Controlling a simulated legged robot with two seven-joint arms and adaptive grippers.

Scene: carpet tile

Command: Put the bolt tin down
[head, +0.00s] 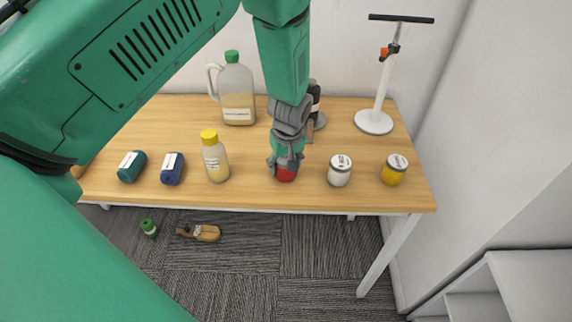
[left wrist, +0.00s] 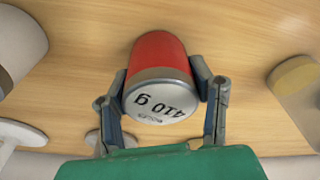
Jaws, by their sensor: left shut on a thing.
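The bolt tin (head: 287,175) is red and sits between the fingers of my left gripper (head: 286,163), over the front middle of the wooden table (head: 255,193). In the left wrist view the tin (left wrist: 158,52) shows its red side and a pale lid marked "410 g", upside down, with smaller blurred print. The two fingers of the left gripper (left wrist: 160,88) press on opposite sides of the tin at its lid end. I cannot tell whether its base touches the table. My right gripper is not in view.
Close by stand a yellow-capped bottle (head: 215,160) on the left, a white tin (head: 339,172) and a yellow tin (head: 393,171) on the right. Behind are a jug (head: 237,94), a dark-topped object (head: 315,100) and a white stand (head: 374,121). The front edge is near.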

